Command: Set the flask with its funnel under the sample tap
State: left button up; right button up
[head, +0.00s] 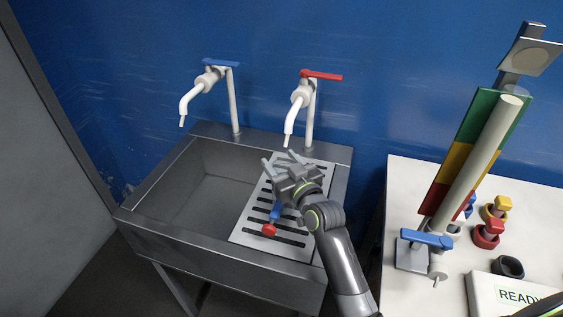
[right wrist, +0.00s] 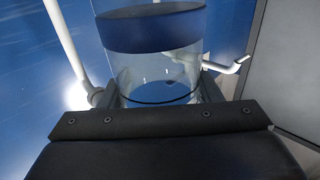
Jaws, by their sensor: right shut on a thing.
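My right gripper (head: 284,168) is over the slotted drainboard of the sink, below the red-lever tap. In the right wrist view it is shut on a clear vessel with a blue band (right wrist: 153,31), apparently the flask. In the head view this vessel is not clearly visible, and I cannot make out its funnel. A small tap with a blue lever (head: 426,239) stands on the white bench at the foot of a coloured level column; it may be the sample tap. Its spout (head: 437,277) points down, and no flask shows under it. My left gripper is not in view.
The sink has a blue-lever tap (head: 221,63) and a red-lever tap (head: 320,75). A blue piece (head: 275,212) and a red piece (head: 269,230) show on the drainboard (head: 248,232). The bench holds red and yellow stoppers, a black ring (head: 508,266) and a READY box (head: 490,290).

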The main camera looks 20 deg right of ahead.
jog(key=shift+f+b, duration=0.4)
jog(key=shift+f, duration=0.15)
dwell(0.9)
jog(key=o, duration=1.7)
jog(key=shift+c, duration=0.2)
jog(key=s+d+b, duration=0.3)
jog(key=s+b, duration=0.1)
jog(key=s, duration=1.3)
jog(key=shift+d, duration=0.15)
jog(key=shift+s, duration=0.1)
